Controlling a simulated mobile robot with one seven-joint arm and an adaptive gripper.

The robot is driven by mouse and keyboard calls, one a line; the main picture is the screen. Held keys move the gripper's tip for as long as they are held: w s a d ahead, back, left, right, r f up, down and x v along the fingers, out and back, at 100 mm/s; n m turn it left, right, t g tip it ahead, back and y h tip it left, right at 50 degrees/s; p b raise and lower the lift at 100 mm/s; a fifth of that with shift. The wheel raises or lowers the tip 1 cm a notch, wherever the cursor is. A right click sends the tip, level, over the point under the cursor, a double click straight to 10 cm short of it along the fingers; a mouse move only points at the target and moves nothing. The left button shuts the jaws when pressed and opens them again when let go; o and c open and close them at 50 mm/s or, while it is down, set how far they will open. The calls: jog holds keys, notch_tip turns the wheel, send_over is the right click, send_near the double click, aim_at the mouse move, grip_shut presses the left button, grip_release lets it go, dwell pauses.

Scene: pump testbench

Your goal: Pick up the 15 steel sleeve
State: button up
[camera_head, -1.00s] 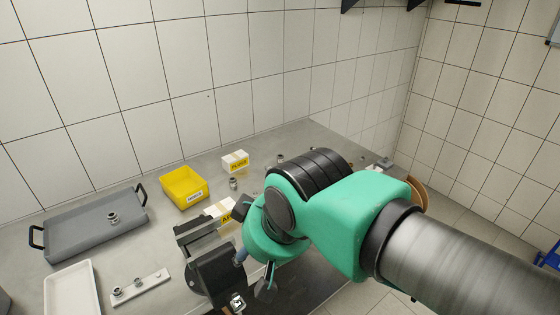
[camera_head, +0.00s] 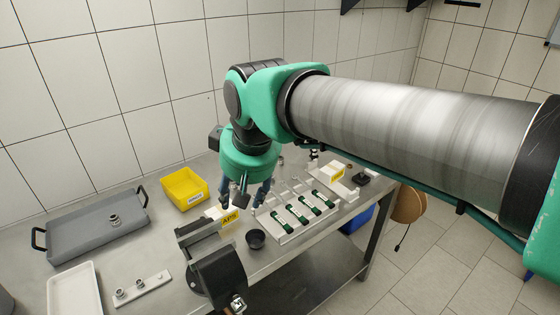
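No sleeve marked 15 can be made out; any lettering is too small to read. A small steel ring-like part (camera_head: 115,220) sits on the grey tray (camera_head: 75,232) at the left. Two more small metal parts (camera_head: 120,293) stand on a white strip (camera_head: 143,288) at the front. My gripper (camera_head: 243,203) points down over the bench, right of the yellow bin (camera_head: 185,188) and behind the vise. Its fingers look spread apart, with nothing seen between them. The spot right of the bin, where a small metal part stood earlier, is hidden by my gripper.
A dark vise (camera_head: 215,265) stands in front, with a yellow-labelled white block (camera_head: 231,217) behind it. A dark cup (camera_head: 256,239) and a white rack with green-black items (camera_head: 292,232) are to the right. A white tray (camera_head: 73,292) is front left.

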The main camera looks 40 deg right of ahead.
jog(key=w+d+r+n+g+p, duration=0.1)
jog(key=w+d, duration=0.5)
jog(key=w, duration=0.4)
jog(key=w+d+g+p, duration=0.1)
jog(key=w+d+p, duration=0.1)
jog(key=w+d, duration=0.55)
jog(key=w+d+r+n+p, duration=0.1)
jog(key=w+d, duration=0.4)
jog(key=w, duration=0.7)
jog(key=w+d+f+g+p, duration=0.1)
jog(key=w+d+f, duration=0.3)
jog(key=d+f, duration=0.2)
jog(key=w+d+f+n+p, duration=0.1)
jog(key=w+d+f, duration=0.4)
jog(key=d, duration=0.5)
jog(key=w+d+f+n+g+p, duration=0.1)
jog(key=w+d+f, duration=0.3)
jog(key=d+f, duration=0.4)
jog(key=shift+w+d+f+g, duration=0.25)
jog(key=shift+f+g, duration=0.05)
jog(key=shift+f, duration=0.35)
jog(key=b, duration=0.1)
send_over(280, 161)
jog(key=w+d, duration=0.1)
jog(key=shift+w+d+f, duration=0.1)
jog(key=shift+f, duration=4.2)
